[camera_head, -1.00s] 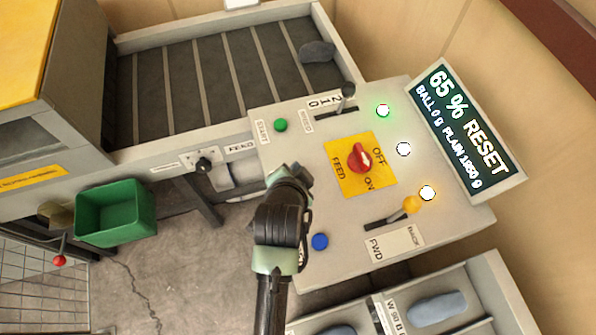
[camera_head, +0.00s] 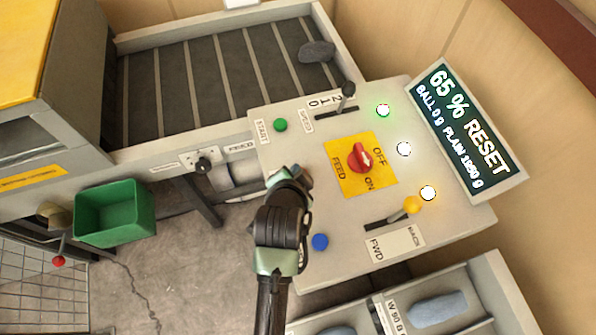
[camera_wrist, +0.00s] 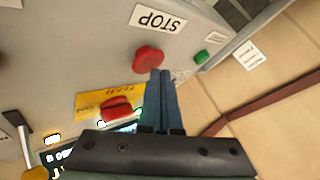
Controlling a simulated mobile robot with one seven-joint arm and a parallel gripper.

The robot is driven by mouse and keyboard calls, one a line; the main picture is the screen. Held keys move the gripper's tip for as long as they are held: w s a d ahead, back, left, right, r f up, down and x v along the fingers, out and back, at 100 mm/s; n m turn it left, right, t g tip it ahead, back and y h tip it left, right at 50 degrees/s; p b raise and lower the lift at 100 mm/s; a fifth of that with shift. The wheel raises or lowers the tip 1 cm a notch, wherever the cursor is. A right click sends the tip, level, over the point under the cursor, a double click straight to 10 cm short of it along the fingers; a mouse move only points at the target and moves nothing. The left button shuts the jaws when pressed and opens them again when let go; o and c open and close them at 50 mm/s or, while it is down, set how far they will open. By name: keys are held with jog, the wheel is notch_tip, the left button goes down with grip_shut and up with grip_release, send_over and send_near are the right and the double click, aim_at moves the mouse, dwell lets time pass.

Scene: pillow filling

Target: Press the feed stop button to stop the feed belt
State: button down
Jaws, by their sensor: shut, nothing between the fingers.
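The red stop button (camera_wrist: 149,60) is in the wrist view, beside a white STOP label (camera_wrist: 158,18) on the grey control panel (camera_head: 345,110). My gripper (camera_wrist: 161,74) is shut and empty, its fingertips right at the button's edge in the picture; I cannot tell whether they touch it. In the head view the stop button is hidden behind my gripper and wrist (camera_head: 285,185). The feed belt (camera_head: 200,75), dark with pale slats, lies behind the panel at upper left. A dark grey lump (camera_head: 317,51) lies at its far right end.
A green START button (camera_head: 280,125) and a red FEED knob on its yellow plate (camera_head: 342,181) are close by. A blue button (camera_head: 320,242), a yellow-knobbed lever (camera_head: 411,204) and a black-knobbed lever (camera_head: 348,89) stand on the panel. A display (camera_head: 462,130) reads 65 % RESET.

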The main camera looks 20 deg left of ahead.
jog(key=shift+f, duration=0.5)
dwell(0.4)
jog(key=shift+r, duration=0.15)
jog(key=shift+r+p, duration=0.7)
jog(key=shift+r, duration=0.15)
notch_tip(320, 180, up, 5)
jog(key=p, duration=0.5)
jog(key=shift+r, duration=0.1)
dwell(0.5)
jog(key=shift+w, duration=0.1)
